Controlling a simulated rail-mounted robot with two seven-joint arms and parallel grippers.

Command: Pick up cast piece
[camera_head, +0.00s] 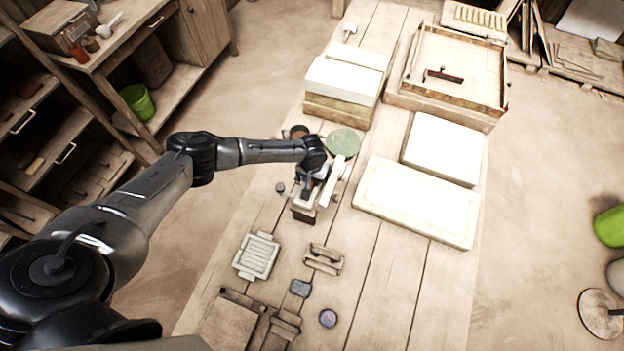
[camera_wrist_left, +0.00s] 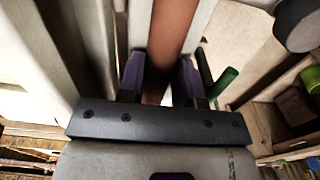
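My left gripper (camera_head: 308,192) is low over the plank table, beside a pale upright bar (camera_head: 334,180). In the left wrist view, its two dark fingers (camera_wrist_left: 160,82) stand apart on either side of a reddish-brown bar (camera_wrist_left: 172,35). The bar lies close to the left finger; I cannot tell whether both fingers press on it. In the head view, a small brown block (camera_head: 304,215) shows just below the gripper, and the gripper hides part of what is there. I cannot tell for sure which thing is the cast piece. My right gripper is not in view.
White slabs (camera_head: 415,200) lie right of the gripper, and a stacked block (camera_head: 343,85) stands behind it. A green disc (camera_head: 343,142) is close by. A wooden tray (camera_head: 450,68) is at the back.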

